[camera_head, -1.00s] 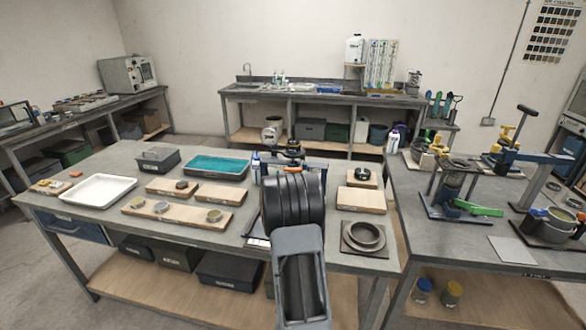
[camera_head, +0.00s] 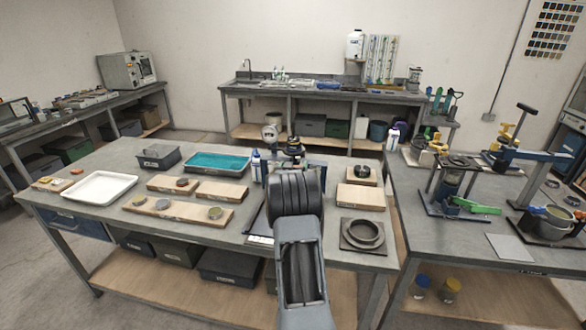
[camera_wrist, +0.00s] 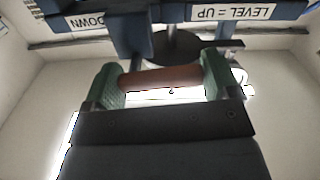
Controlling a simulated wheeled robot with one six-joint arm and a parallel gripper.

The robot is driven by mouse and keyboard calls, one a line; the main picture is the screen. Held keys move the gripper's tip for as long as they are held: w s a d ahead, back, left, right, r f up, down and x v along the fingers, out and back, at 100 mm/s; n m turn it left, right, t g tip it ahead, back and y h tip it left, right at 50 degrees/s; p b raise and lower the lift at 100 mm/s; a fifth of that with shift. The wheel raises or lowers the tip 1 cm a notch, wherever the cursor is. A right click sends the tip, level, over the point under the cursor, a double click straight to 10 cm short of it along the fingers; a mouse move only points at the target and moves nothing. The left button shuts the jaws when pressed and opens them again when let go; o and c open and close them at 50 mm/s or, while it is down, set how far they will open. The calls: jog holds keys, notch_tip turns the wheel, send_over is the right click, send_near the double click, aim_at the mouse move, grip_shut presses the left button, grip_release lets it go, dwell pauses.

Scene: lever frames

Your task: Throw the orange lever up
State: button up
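In the wrist view, the orange lever's handle (camera_wrist: 160,78) is a brownish-orange bar lying across the picture. My gripper (camera_wrist: 160,80) has its two green fingers wide apart, one at each end of the bar. I cannot tell whether the fingers touch the bar or its ends pass behind them. Behind it is the blue lever frame (camera_wrist: 190,12) with upside-down labels, "DOWN" (camera_wrist: 87,20) at left and "LEVEL = UP" (camera_wrist: 231,12) at right. In the head view, my arm hides the gripper and the orange lever.
On the workbench (camera_head: 100,218) are a white tray (camera_head: 98,187), a teal tray (camera_head: 217,162) and several wooden boards. A ring on a dark plate (camera_head: 362,235) lies right of my arm. A second bench at right holds a fixture with a green lever (camera_head: 475,207).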

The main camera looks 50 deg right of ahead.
jog(key=c, duration=0.5)
jog(key=shift+o, duration=0.2)
jog(key=m+b, duration=0.1)
jog(key=b, duration=0.1)
jog(key=shift+b, duration=0.3)
jog(key=shift+r+m, duration=0.2)
jog(key=shift+m, duration=0.1)
jog(key=o, duration=0.8)
jog(key=shift+o, duration=0.2)
jog(key=b+v, duration=0.2)
jog(key=v, duration=1.1)
jog(key=shift+s+a+b, duration=0.25)
jog(key=shift+a+b, duration=0.05)
jog(key=shift+a, duration=0.05)
